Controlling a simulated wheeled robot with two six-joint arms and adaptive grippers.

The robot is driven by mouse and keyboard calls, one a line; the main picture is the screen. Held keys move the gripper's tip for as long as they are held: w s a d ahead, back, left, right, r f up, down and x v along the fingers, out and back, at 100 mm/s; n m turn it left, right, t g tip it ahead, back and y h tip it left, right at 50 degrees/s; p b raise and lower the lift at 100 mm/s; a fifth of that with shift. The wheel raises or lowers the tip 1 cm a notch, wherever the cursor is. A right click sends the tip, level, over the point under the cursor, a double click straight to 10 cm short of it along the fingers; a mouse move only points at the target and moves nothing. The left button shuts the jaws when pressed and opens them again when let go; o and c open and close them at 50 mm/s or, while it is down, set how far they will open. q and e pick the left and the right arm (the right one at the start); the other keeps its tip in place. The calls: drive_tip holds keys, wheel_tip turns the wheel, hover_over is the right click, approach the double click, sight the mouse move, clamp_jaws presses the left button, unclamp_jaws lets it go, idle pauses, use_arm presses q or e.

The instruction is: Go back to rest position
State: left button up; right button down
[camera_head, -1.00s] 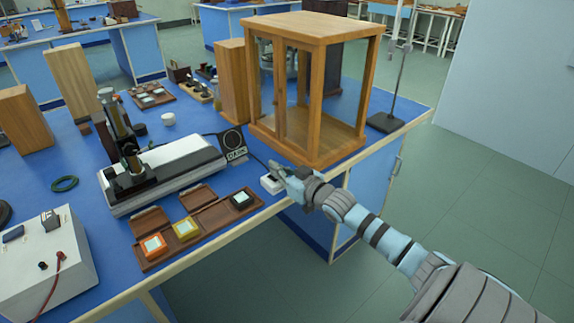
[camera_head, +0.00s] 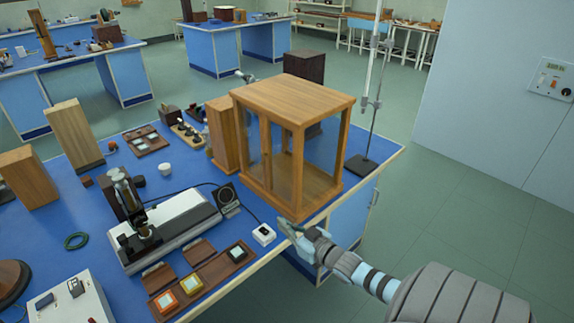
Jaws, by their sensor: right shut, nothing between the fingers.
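My right gripper (camera_head: 288,228) is shut and empty. It is at the front edge of the blue bench, just right of a small white box (camera_head: 264,234) with a dark top spot, and in front of the wooden glazed case (camera_head: 292,140). A small gap shows between the gripper and the white box. My right arm comes in from the lower right. My left gripper does not show in the view.
On the blue bench (camera_head: 95,230) stand a spectrometer on a white base (camera_head: 175,232), a wooden tray with coloured blocks (camera_head: 212,275), a white power box (camera_head: 70,300) and a retort stand (camera_head: 360,163). Green floor (camera_head: 440,220) lies open at the right.

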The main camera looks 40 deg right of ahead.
drive_tip(key=shift+s+f, duration=0.1)
drive_tip(key=shift+s, duration=0.05)
idle(0.4)
drive_tip(key=s+d+f+n+g+h, duration=0.1)
drive_tip(key=s+f+g, duration=0.3)
drive_tip(key=s+f, duration=0.6)
drive_tip(key=s+d+f+g+h, duration=0.1)
drive_tip(key=s+f+g, duration=0.45)
drive_tip(key=f, duration=0.75)
drive_tip(key=s+a+f+g, duration=0.2)
drive_tip(key=s+a+f, duration=0.2)
drive_tip(key=s+a, duration=0.2)
drive_tip(key=s+a+f+g+y, duration=0.1)
drive_tip(key=s+a+f, duration=0.4)
drive_tip(key=s, duration=0.4)
drive_tip(key=s+a+f+g, duration=0.2)
drive_tip(key=s+a+f, duration=0.2)
drive_tip(key=s+a, duration=0.3)
drive_tip(key=shift+s+f+g+y+b, duration=0.3)
drive_tip(key=shift+s+g+y+b, duration=0.1)
drive_tip(key=shift+s, duration=0.4)
